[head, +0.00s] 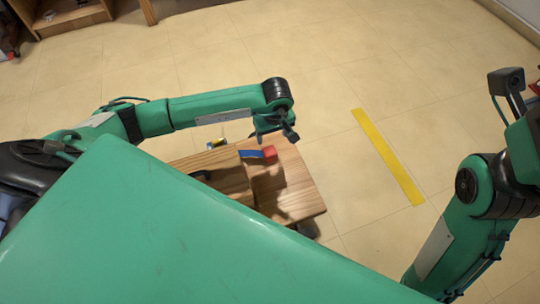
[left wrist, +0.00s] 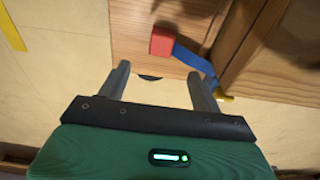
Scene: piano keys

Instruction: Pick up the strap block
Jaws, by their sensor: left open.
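The strap block is a red block (head: 270,154) with a blue strap (head: 252,154) running left from it, on a wooden table. My left gripper (head: 283,135) is above and close to it in the head view. In the left wrist view the red block (left wrist: 162,41) lies ahead of the open fingertips, roughly between them, and the blue strap (left wrist: 193,58) trails right and down. The left gripper (left wrist: 159,75) is open, with nothing between its fingers. My right arm shows at the right edge of the head view, but its fingers are not seen.
The wooden table (head: 307,198) carries a raised wooden piece (head: 222,171) beside the strap. A small yellow and dark object (head: 216,144) is near the table's far edge. A yellow floor strip (head: 388,157) lies to the right. My green body hides the lower foreground.

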